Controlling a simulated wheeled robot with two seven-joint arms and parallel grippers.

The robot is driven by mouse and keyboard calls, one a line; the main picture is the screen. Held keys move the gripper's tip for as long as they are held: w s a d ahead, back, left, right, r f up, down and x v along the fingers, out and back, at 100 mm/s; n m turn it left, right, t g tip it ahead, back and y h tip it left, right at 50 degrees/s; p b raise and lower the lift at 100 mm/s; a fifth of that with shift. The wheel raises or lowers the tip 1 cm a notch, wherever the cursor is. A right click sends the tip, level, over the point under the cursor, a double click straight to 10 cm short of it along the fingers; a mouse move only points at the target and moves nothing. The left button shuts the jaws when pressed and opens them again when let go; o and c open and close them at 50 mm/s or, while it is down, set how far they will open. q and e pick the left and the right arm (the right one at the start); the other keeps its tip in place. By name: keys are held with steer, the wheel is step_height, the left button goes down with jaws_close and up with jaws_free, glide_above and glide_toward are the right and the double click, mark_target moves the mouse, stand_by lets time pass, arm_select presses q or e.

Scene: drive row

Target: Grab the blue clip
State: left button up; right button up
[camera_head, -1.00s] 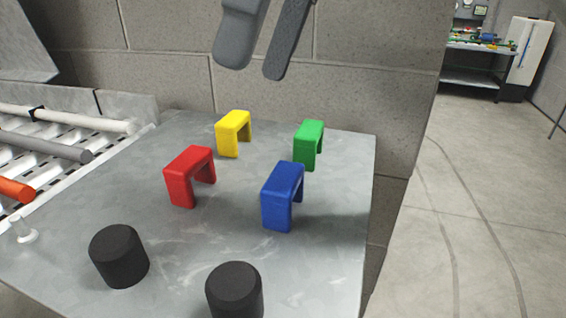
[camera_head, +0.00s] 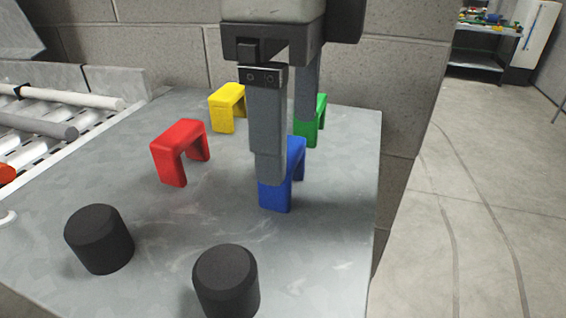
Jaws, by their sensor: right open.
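The blue clip (camera_head: 276,198), a bridge-shaped block, stands upright on the grey metal table (camera_head: 335,230), near its right side. My right gripper (camera_head: 287,152) is open and points down at the blue clip. Its near finger is in front of the clip and hides part of it. Its far finger is towards the clip's back side, and its tip is partly hidden. I cannot tell whether the fingers touch the clip. My left gripper is not in view.
A green clip (camera_head: 314,128) stands close behind the blue one, partly covered by the far finger. A yellow clip (camera_head: 228,106) and a red clip (camera_head: 180,150) stand to the left. Two black cylinders (camera_head: 99,240) (camera_head: 227,284) stand at the front. A block wall (camera_head: 400,90) rises behind.

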mark_target(275, 199)
steer(key=f, duration=0.5)
steer(key=shift+w+a, duration=0.1)
steer(key=shift+w, duration=0.15)
steer(key=shift+c, duration=0.4)
steer(key=c, duration=1)
steer(key=shift+o, duration=0.2)
